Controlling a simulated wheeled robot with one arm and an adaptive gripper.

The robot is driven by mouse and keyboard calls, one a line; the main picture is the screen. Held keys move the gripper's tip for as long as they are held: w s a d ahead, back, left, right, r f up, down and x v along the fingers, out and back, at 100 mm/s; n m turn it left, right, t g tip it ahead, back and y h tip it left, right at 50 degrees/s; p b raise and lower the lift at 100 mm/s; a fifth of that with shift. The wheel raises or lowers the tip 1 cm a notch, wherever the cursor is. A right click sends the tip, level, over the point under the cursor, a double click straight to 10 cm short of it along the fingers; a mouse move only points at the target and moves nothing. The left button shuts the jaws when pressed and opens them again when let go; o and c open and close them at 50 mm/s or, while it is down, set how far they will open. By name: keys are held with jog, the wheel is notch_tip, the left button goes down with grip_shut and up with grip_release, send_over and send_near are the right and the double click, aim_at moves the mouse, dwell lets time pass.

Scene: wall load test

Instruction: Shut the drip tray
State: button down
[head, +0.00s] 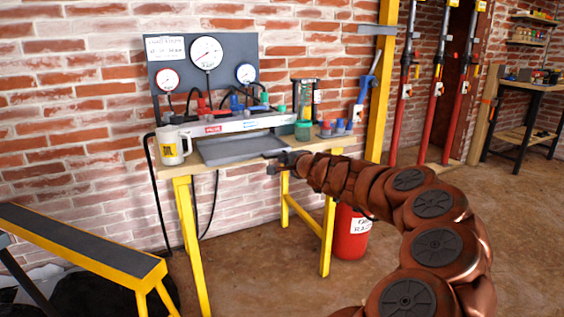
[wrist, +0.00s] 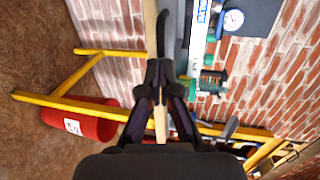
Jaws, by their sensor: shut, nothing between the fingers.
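The drip tray (head: 235,150) is a flat grey tray on the workbench, sticking out toward the front from below the white gauge manifold (head: 225,126). My gripper (head: 274,164) is at the bench's front edge, by the tray's front right corner. Its fingers (wrist: 158,88) are shut with nothing between them. I cannot tell whether they touch the tray.
The bench (head: 205,170) has yellow legs. A red cylinder (head: 351,232) stands on the floor below. A yellow-edged platform (head: 75,240) is at left.

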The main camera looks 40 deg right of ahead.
aim_at(264, 147)
jog(key=shift+x, duration=0.85)
jog(key=shift+w+d+r, duration=0.1)
jog(key=r+p+x, duration=0.1)
jog(key=x, duration=0.3)
jog(key=p+x, duration=0.2)
jog(key=x, duration=0.2)
jog(key=r+p+x, duration=0.1)
jog(key=p+x, duration=0.1)
jog(key=x, duration=0.2)
jog(key=shift+w+d+r, duration=0.3)
jog(key=shift+w+d, duration=0.05)
jog(key=shift+w, duration=0.3)
jog(key=shift+w+d+f, duration=0.1)
jog(key=shift+w+d, duration=0.05)
jog(key=shift+w, duration=0.45)
jog(key=shift+d+p, duration=0.1)
jog(key=shift+p, duration=0.2)
jog(key=shift+w+r, duration=0.1)
jog(key=shift+r, duration=0.15)
